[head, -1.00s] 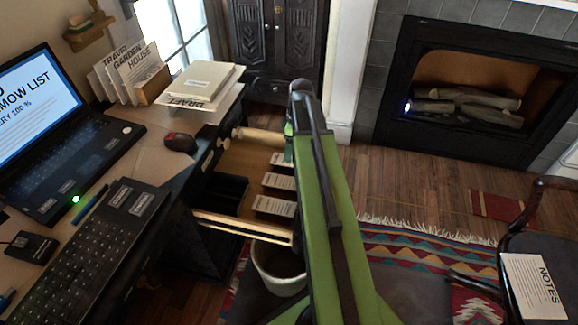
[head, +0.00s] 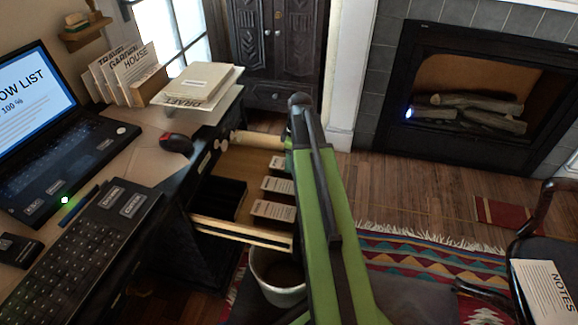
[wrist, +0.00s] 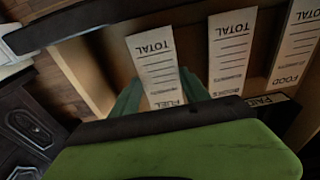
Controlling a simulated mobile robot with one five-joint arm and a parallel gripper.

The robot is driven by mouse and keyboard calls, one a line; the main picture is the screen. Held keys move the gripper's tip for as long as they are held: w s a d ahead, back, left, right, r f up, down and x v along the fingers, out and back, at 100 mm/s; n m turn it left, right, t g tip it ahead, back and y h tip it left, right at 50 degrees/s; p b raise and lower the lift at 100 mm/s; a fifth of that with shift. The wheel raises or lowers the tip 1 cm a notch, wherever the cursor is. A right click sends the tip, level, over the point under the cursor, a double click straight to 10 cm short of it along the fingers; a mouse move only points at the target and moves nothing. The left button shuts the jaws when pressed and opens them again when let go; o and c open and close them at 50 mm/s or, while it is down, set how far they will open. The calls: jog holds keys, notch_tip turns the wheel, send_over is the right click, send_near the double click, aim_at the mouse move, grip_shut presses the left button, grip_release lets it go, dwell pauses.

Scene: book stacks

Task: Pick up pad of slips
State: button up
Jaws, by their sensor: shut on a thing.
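Three white pads of printed slips lie in a row in the open drawer (head: 228,198). The wrist view shows them marked TOTAL: the FUEL pad (wrist: 156,60), a middle pad (wrist: 230,50) and the FOOD pad (wrist: 296,42). In the head view the far pad (head: 278,163) is beside my arm, with the middle pad (head: 277,185) and near pad (head: 272,210) in front. My gripper (wrist: 160,92) has one green finger on each side of the FUEL pad and is shut on it. Its fingertips are hidden behind my arm in the head view.
The drawer's front board (head: 240,232) and a wastebasket (head: 277,275) are close to my arm. The desk holds a laptop (head: 65,150), keyboard (head: 85,240) and mouse (head: 176,143). A chair with notes (head: 543,290) stands at right. Open floor lies towards the fireplace (head: 455,100).

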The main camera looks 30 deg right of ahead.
jog(key=shift+c, duration=0.6)
notch_tip(320, 180, up, 28)
jog(key=d+p, duration=0.1)
jog(key=p, duration=2.7)
jog(key=shift+s+d+r, duration=0.2)
jog(key=shift+s+r, duration=0.05)
jog(key=shift+s, duration=0.2)
